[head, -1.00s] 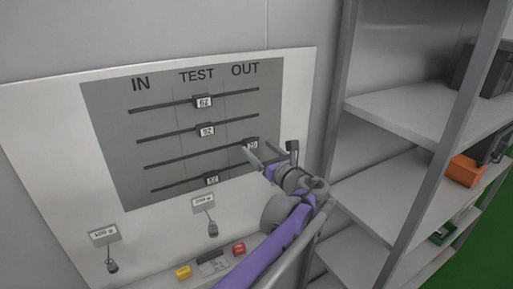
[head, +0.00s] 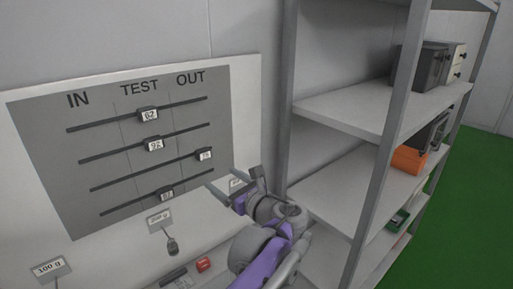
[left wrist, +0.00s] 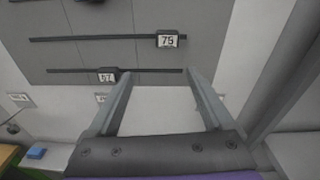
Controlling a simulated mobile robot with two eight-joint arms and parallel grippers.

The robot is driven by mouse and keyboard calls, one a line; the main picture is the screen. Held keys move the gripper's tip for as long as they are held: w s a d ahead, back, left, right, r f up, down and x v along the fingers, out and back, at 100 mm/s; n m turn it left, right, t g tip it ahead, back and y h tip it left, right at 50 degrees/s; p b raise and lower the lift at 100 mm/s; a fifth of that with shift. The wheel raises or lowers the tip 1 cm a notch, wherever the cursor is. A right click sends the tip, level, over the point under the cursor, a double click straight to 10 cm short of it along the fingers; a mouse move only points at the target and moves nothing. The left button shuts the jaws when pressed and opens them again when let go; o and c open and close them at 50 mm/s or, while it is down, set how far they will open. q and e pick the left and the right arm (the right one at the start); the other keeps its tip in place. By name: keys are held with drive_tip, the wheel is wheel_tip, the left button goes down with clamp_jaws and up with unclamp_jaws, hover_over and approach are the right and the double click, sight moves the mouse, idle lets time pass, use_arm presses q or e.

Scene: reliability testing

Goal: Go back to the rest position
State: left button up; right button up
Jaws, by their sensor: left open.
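My left gripper (head: 221,188) is open and empty in the head view, just right of and below the slider board (head: 60,195). Its two fingers also show spread in the left wrist view (left wrist: 164,85), with nothing between them. The board has columns marked IN, TEST and OUT. Its third slider, tagged 75 (head: 204,155), sits under OUT, apart from the gripper; it also shows in the left wrist view (left wrist: 168,41). The other sliders, such as the bottom one (head: 166,193), sit under TEST. My right gripper is not in view.
A metal shelf unit (head: 340,108) stands close at the right of my left arm, with an orange box (head: 408,160) and dark devices on it. Green floor (head: 470,190) is clear at the far right.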

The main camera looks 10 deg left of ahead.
use_arm(q)
drive_tip(key=s+a+f+n+g+h, duration=0.3)
drive_tip(key=s+f+n, duration=0.3)
drive_tip(key=s+f, duration=0.2)
drive_tip(key=s+a+f+n+g+h, duration=0.2)
drive_tip(key=s+a+f+n+h, duration=0.1)
drive_tip(key=s+f+n, duration=0.4)
drive_tip(key=s+d+f+n+h, duration=0.3)
drive_tip(key=s+f+n, duration=0.3)
drive_tip(key=s+d+f+n+h, duration=0.3)
drive_tip(key=s+f+n+h, duration=0.1)
drive_tip(key=s+f, duration=0.3)
drive_tip(key=shift+d+n, duration=0.15)
drive_tip(key=shift+n, duration=0.75)
drive_tip(key=shift+s+r, duration=0.1)
